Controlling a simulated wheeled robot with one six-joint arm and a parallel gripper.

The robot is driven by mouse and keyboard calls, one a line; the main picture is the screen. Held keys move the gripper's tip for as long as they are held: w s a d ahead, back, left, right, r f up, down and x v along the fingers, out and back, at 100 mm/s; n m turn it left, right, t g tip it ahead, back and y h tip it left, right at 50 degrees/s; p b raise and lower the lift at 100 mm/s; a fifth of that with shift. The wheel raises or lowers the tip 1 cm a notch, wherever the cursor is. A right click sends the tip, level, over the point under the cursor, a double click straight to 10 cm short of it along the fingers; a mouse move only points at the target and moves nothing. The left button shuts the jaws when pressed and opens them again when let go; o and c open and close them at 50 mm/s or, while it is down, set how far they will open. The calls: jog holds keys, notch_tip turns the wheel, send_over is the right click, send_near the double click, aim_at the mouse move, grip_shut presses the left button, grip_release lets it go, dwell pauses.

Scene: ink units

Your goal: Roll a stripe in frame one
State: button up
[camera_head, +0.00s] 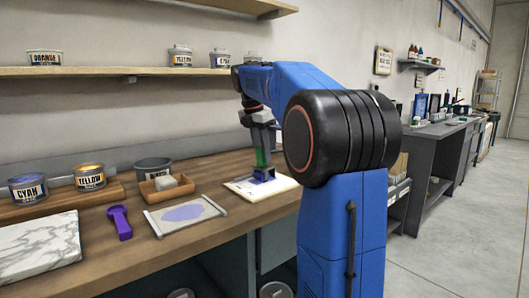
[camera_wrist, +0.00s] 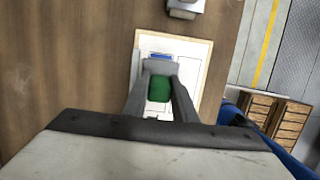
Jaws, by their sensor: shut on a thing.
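My gripper (camera_head: 262,148) is shut on the green handle of a roller (camera_head: 262,158). The green handle also shows between the fingers in the wrist view (camera_wrist: 160,95). The roller's blue-purple end (camera_head: 262,174) is low over a white printed sheet with a pale border (camera_head: 285,186), which also shows in the wrist view (camera_wrist: 195,50). I cannot tell whether the roller touches it. Blue marks show on the sheet near the fingers. To the left, a pale ink plate (camera_head: 160,222) carries a purple ink patch (camera_head: 185,213). The fingers and handle hide part of the sheet.
A shelf (camera_head: 100,71) runs above.

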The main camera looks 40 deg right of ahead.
aim_at(258, 168)
jog(key=shift+a+f, duration=0.2)
jog(key=shift+a, duration=1.45)
jog(key=shift+s+a, duration=0.1)
jog(key=shift+a, duration=1.15)
jog(key=shift+a+r, duration=0.1)
jog(key=a+v, duration=0.1)
jog(key=v, duration=0.5)
jog(key=shift+r, duration=0.25)
jog(key=shift+a+x, duration=0.2)
jog(key=shift+x, duration=0.6)
jog(key=shift+a+x, duration=0.2)
jog(key=shift+x, duration=0.6)
jog(key=shift+a+x, duration=0.2)
jog(key=shift+x, duration=0.6)
jog(key=shift+f, duration=0.75)
